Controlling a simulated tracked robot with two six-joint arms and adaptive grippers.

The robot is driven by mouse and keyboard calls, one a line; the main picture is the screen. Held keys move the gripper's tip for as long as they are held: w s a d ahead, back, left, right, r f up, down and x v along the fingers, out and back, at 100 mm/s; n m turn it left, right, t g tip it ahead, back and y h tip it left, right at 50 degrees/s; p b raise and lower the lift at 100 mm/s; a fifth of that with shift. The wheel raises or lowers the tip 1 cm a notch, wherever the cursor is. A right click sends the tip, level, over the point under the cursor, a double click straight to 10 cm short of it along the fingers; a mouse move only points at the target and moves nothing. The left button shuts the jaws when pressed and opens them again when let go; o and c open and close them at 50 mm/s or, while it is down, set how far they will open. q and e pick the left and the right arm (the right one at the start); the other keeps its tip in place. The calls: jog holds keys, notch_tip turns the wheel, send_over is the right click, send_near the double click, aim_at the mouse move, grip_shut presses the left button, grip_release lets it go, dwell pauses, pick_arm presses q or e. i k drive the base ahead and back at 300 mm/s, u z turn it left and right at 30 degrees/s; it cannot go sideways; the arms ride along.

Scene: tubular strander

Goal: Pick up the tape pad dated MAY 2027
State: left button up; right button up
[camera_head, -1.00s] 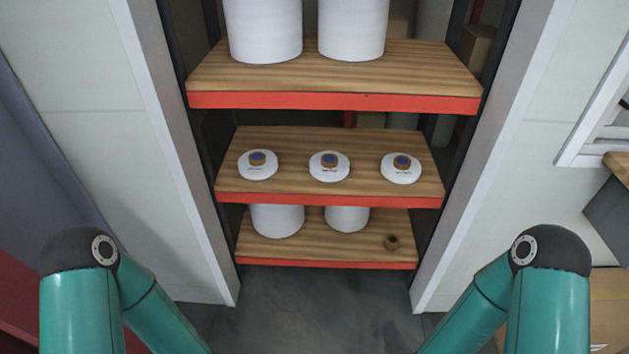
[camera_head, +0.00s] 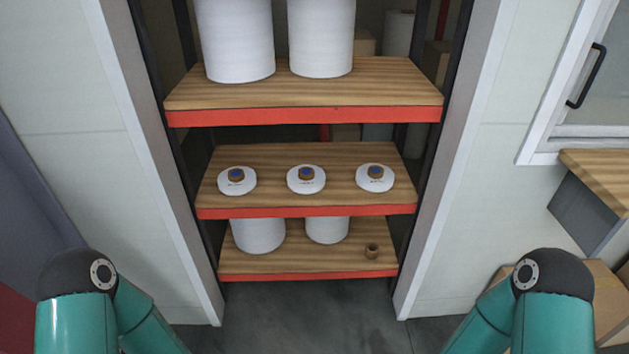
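Three white round tape pads, each with a brown and blue centre, lie in a row on the middle wooden shelf (camera_head: 330,203). They are the left pad (camera_head: 225,183), the middle pad (camera_head: 306,184) and the right pad (camera_head: 375,183). Each has small dark print on its front, too small to read, so I cannot tell which is dated MAY 2027. My two teal arms show at the lower left and lower right, well short of the shelf. Both grippers are out of view.
Two large white cylinders (camera_head: 236,40) stand on the top shelf (camera_head: 300,95). Pale walls flank the rack. Cardboard boxes (camera_head: 600,290) and a wooden counter (camera_head: 600,175) are at right.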

aim_at(235, 180)
jog(key=i, duration=0.85)
jog(key=u, duration=0.05)
